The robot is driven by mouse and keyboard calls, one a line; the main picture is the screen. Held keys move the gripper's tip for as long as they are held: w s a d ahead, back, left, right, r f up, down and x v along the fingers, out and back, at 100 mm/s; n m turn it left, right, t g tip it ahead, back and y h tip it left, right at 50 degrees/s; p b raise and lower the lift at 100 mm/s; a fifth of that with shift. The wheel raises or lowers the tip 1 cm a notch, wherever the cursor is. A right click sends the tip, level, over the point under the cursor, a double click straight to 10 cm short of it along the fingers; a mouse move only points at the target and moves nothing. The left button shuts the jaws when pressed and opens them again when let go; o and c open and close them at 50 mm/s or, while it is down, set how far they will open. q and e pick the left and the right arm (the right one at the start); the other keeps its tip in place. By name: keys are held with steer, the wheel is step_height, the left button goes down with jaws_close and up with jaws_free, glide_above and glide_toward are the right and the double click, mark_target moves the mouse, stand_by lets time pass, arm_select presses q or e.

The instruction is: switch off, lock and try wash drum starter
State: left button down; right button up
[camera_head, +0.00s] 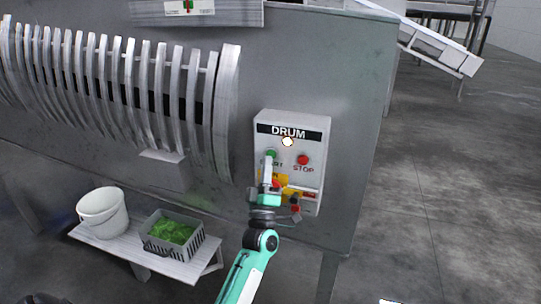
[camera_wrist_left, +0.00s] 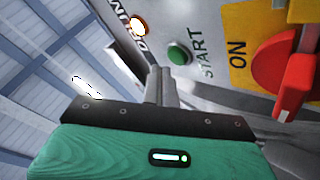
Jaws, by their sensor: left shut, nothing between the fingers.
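The grey DRUM starter box (camera_head: 316,133) is fixed to the machine's side. It has a lit lamp (camera_head: 287,141), a green START button (camera_head: 270,154) and a red STOP button (camera_head: 303,160). Below them is a yellow plate (camera_head: 283,178) with a red rotary handle, partly hidden by my left gripper (camera_head: 267,168). The gripper is shut and empty, with its tips just below the START button. The left wrist view shows the button (camera_wrist_left: 180,52), the red handle (camera_wrist_left: 283,75) by the word ON, and the shut fingers (camera_wrist_left: 158,82). Contact cannot be told.
Small red and dark items (camera_head: 295,207) sit at the box's lower edge, too small to make out. A low bench (camera_head: 178,266) at left carries a white bucket (camera_head: 102,212) and a grey crate (camera_head: 158,252) of greens. The floor at right is clear.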

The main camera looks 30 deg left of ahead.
arm_select(q)
steer(key=s, duration=0.2)
steer(key=s+d+p, duration=0.1)
steer(key=s, duration=0.1)
steer(key=shift+s+d, duration=0.1)
steer(key=shift+s, duration=0.3)
stand_by(0.8)
